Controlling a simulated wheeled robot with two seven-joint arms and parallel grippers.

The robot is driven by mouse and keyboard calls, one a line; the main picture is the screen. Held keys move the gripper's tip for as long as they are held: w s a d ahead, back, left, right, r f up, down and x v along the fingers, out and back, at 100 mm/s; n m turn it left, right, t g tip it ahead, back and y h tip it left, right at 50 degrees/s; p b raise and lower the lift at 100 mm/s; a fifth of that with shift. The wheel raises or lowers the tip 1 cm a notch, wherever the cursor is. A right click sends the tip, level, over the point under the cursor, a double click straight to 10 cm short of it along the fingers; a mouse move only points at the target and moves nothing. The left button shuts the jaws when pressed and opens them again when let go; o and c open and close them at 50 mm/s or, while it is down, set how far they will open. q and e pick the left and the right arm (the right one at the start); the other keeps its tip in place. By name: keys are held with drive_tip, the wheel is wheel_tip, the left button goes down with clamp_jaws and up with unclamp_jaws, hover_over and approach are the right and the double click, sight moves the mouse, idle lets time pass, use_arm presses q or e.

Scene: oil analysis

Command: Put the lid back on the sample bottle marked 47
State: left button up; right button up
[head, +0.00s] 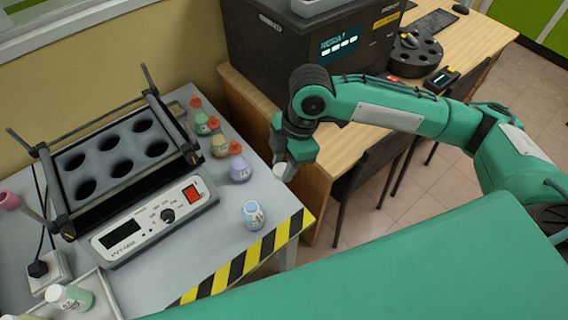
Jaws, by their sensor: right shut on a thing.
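My right gripper (290,158) hangs over the right edge of the grey bench, pointing down. It is shut on a small whitish piece (285,172) that looks like a lid; the fingers hide part of it. A small pale blue bottle (253,215) stands upright on the bench near the striped edge, below and left of the gripper and apart from it. Its label is too small to read surely, and I see no coloured lid on it. My left gripper is not in view.
Several small bottles, some with red tops, stand in a row (220,146) beside the black block heater (110,165). A pale green bottle (72,297) lies in a tray at lower left. A dark analyser (300,60) stands on the wooden table behind. Bench around the blue bottle is clear.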

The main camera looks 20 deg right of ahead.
drive_tip(key=w+d+f+m+t+h, duration=0.1)
drive_tip(key=d+m, duration=0.3)
drive_tip(key=m, duration=0.6)
drive_tip(key=w+d+f+m+t+h, duration=0.1)
drive_tip(key=d+m, duration=0.3)
drive_tip(key=m, duration=0.5)
drive_tip(key=shift+d+m+t+h, duration=0.15)
drive_tip(key=shift+m+t+h, duration=0.35)
drive_tip(key=shift+t, duration=0.4)
